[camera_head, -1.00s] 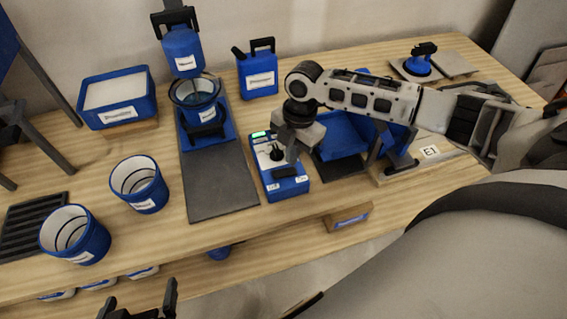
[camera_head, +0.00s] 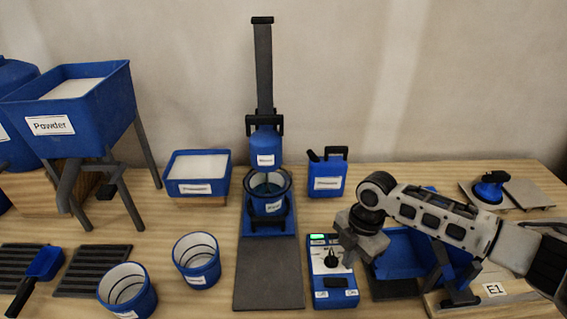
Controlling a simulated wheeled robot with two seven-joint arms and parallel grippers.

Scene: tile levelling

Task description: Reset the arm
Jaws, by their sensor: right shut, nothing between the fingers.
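My right arm comes in from the right, and my right gripper (camera_head: 348,250) is shut and empty. It hangs just beside and above the blue control box (camera_head: 333,284), which has a green display and a black knob (camera_head: 331,259). Whether the gripper touches the box or knob I cannot tell. My left gripper is out of view.
The mixer stand (camera_head: 264,70) holds a blue mixer head over a bucket (camera_head: 268,205). A blue jug (camera_head: 327,175) stands right of it. A blue tilted tray (camera_head: 402,252) is behind my right arm. Two empty buckets (camera_head: 196,260) (camera_head: 127,290) and a powder hopper (camera_head: 70,110) stand left.

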